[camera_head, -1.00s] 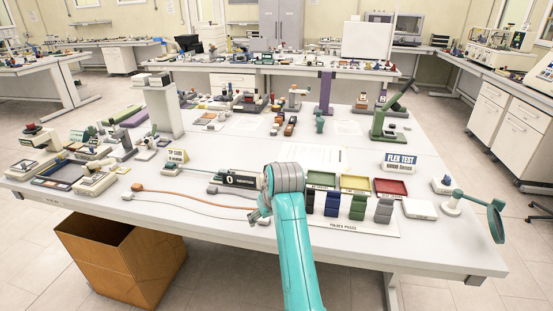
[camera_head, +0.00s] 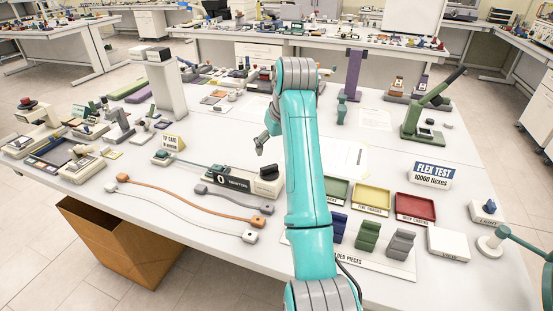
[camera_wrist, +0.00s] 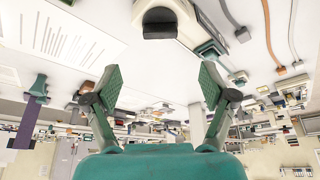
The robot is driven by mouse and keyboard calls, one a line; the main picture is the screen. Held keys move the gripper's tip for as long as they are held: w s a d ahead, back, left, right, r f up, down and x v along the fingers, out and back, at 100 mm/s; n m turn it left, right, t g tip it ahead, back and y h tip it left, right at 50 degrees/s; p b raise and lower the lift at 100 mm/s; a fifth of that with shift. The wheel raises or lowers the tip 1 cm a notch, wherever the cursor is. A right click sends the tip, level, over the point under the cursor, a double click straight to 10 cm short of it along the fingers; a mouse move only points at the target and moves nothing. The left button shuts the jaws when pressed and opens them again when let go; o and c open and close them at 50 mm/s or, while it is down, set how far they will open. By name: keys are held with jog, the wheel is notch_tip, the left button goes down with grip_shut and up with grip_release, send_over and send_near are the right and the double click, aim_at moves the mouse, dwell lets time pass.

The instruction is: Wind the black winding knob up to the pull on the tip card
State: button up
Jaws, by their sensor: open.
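The black winding knob (camera_head: 268,172) is at the right end of the pull gauge (camera_head: 234,180), whose black face reads 0 and NEWTON. In the wrist view the black knob (camera_wrist: 159,31) shows at the top middle, on a white body. The yellow tip card (camera_head: 172,142) stands left of the gauge; its pull figure is too small to read. My gripper (camera_head: 267,136) is above the table behind the knob, partly hidden by my arm. In the wrist view my gripper (camera_wrist: 157,84) has its green-padded fingers wide apart, with nothing between them. The knob is apart from both fingers.
Grey, orange and white straps (camera_head: 190,206) lie in front of the gauge. Green, yellow and red trays (camera_head: 372,194) and folded pieces (camera_head: 368,235) lie to the right. A white sheet (camera_head: 345,157) lies flat behind the trays. A tall white stand (camera_head: 166,88) rises at back left.

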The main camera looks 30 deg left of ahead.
aim_at(269, 166)
jog(key=x, duration=1)
jog(key=shift+a+f, duration=0.1)
jog(key=shift+f, duration=0.1)
jog(key=c, duration=1.2)
